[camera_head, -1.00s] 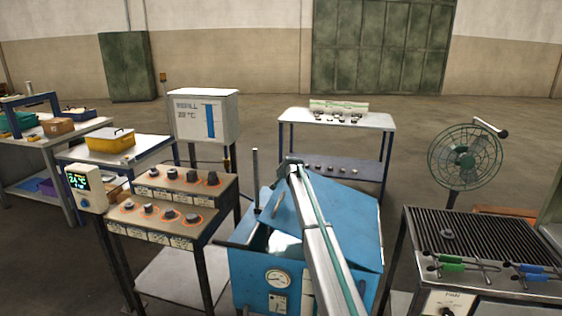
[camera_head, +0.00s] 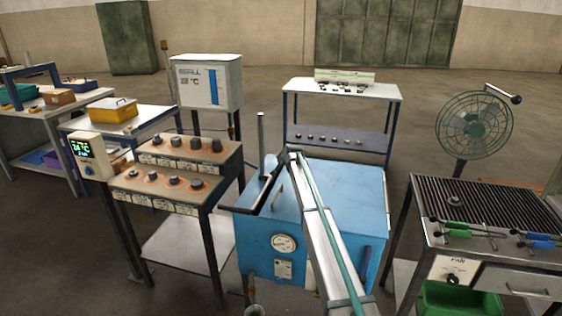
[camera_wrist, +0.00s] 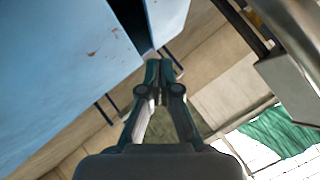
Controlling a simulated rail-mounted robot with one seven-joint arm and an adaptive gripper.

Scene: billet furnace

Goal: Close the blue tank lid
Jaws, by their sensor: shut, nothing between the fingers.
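The blue tank (camera_head: 262,258) stands in the middle foreground of the head view, with a round gauge on its front. Its blue lid (camera_head: 345,190) lies flat or nearly flat over the top; my arm covers part of it, so a small remaining gap cannot be judged. A thin handle (camera_head: 278,197) shows at the lid's left. In the wrist view my gripper (camera_wrist: 160,72) is shut and empty, beside a blue panel (camera_wrist: 60,70) of the tank or lid. A dark gap borders this panel. Contact is not clear.
A control stand with knobs (camera_head: 175,185) is close at the tank's left. A grill bench (camera_head: 490,205) and fan (camera_head: 474,125) stand to the right. A shelf table (camera_head: 345,92) is behind the tank. Open floor lies farther back.

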